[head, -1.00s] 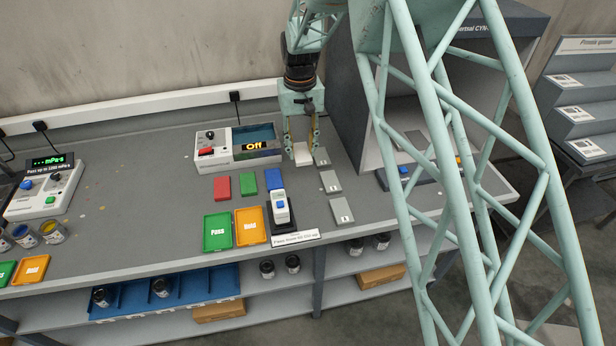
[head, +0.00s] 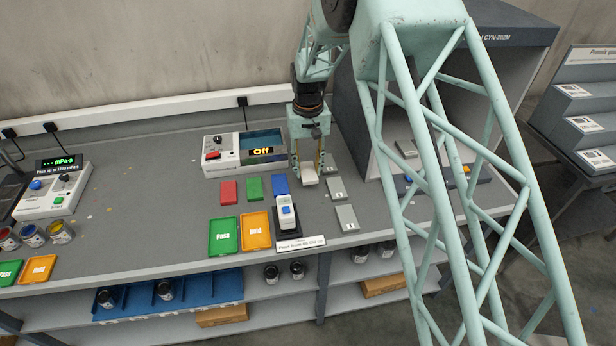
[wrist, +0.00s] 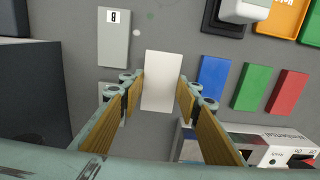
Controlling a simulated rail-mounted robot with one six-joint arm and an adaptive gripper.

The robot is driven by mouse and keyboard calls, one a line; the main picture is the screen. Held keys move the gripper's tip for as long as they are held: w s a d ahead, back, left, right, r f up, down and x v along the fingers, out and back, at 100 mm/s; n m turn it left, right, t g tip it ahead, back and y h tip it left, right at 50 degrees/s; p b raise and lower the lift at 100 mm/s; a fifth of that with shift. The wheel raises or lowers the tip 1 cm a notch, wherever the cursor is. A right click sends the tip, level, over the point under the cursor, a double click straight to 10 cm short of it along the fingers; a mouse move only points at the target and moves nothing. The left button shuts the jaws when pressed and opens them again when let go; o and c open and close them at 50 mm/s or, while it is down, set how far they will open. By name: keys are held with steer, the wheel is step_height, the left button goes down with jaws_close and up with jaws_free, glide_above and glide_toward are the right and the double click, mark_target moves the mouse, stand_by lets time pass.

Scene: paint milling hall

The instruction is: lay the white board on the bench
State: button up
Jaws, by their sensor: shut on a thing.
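The white board (head: 310,179) is a small pale rectangle held between the two fingers of my gripper (head: 309,171). In the wrist view the board (wrist: 162,82) lies between the wooden-faced fingertips of my gripper (wrist: 160,90), its long side running away from the camera. The gripper is shut on it. The board is over the grey bench (head: 150,200), between the blue tile (head: 280,184) and the row of grey plates (head: 335,188). I cannot tell whether its underside touches the bench.
A device reading "Off" (head: 224,155) stands behind the tiles. A white-and-blue instrument (head: 286,212) and the green Pass tray (head: 223,236) and orange Hold tray (head: 255,230) are in front. A grey booth (head: 400,120) rises to the right. The bench's left middle is clear.

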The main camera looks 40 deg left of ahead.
mark_target(308, 171)
steer(key=shift+f, duration=0.2)
steer(key=shift+f, duration=1.8)
steer(key=shift+f, duration=0.1)
steer(key=o, duration=0.9)
step_height(308, 171, up, 12)
steer(key=shift+r, duration=0.15)
